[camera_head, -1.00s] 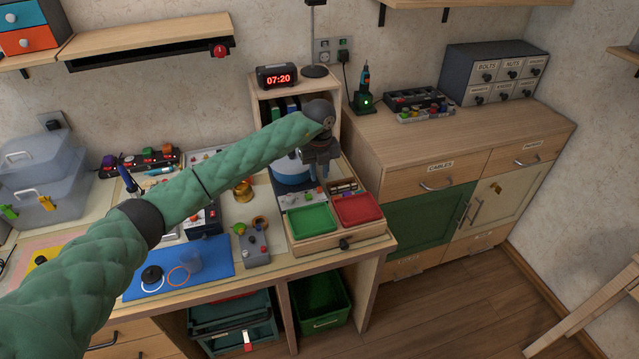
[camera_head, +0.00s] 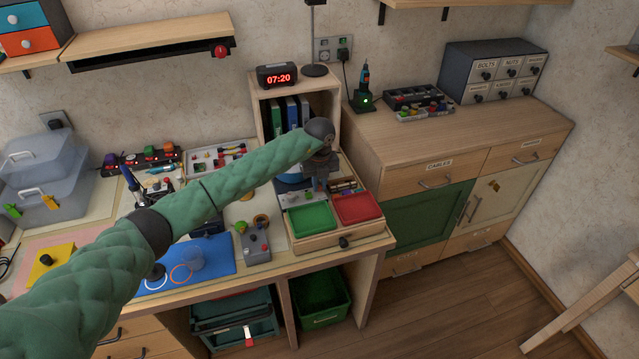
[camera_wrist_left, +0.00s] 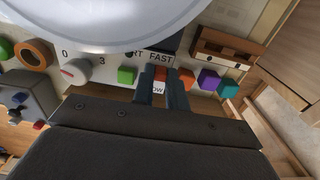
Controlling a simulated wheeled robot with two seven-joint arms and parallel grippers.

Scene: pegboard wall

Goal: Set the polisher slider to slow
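The polisher (camera_head: 283,188) stands on the bench at the centre, mostly behind my arm. Its big pale disc (camera_wrist_left: 115,22) fills the top of the left wrist view. On its front panel, the red-orange slider knob (camera_wrist_left: 160,74) sits between the FAST label (camera_wrist_left: 160,57) above and a partly hidden label ending in OW (camera_wrist_left: 158,90) below. My left gripper (camera_wrist_left: 161,86) has one finger on each side of this knob, with no clear gap showing. It is over the panel in the head view (camera_head: 319,188). My right gripper is out of view.
A green button (camera_wrist_left: 126,75) is left of the fingers. Orange (camera_wrist_left: 188,77), purple (camera_wrist_left: 208,79) and teal (camera_wrist_left: 229,87) cubes are to the right. A dial (camera_wrist_left: 74,71) is further left. Green (camera_head: 311,216) and red (camera_head: 358,208) trays lie in front of the polisher.

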